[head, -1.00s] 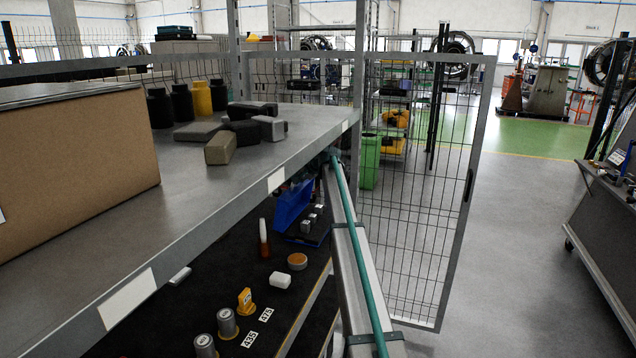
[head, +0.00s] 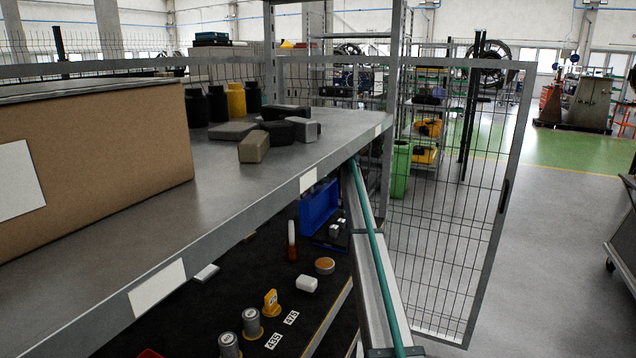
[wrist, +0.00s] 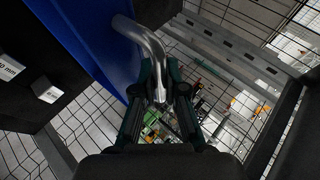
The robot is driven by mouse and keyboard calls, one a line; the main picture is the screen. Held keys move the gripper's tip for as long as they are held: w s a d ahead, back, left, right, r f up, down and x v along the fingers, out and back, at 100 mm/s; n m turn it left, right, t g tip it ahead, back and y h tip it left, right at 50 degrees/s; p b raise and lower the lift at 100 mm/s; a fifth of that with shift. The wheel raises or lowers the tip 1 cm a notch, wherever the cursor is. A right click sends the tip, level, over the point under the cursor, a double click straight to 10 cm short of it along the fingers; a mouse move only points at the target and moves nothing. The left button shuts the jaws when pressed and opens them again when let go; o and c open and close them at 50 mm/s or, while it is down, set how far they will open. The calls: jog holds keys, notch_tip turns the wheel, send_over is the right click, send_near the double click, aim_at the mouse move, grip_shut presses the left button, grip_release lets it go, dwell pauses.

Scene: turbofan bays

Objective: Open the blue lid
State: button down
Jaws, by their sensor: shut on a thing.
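The blue lid (head: 319,208) stands raised, close to upright, on the lower shelf in the head view. In the wrist view the lid (wrist: 88,38) is a large blue panel at upper left, with a bent silver handle (wrist: 140,32) beside it. My gripper (wrist: 160,82) is shut on the end of this handle. Dark foam with small grey blocks (wrist: 46,91) lies left of the lid in the wrist view. In the head view I cannot make out my gripper, and the upper shelf hides part of the area around the lid.
The upper shelf (head: 240,185) overhangs the lower one and carries a cardboard box (head: 90,170), bottles and grey blocks. A mesh gate (head: 450,200) stands open at right.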

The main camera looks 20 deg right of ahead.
jog(key=c, duration=1.2)
grip_release()
jog(key=shift+s+r, duration=0.1)
jog(key=s+d+r, duration=0.1)
jog(key=s+d, duration=0.1)
jog(key=s, duration=0.5)
jog(key=s+d+r, duration=0.2)
jog(key=s+d, duration=0.1)
jog(key=s, duration=0.5)
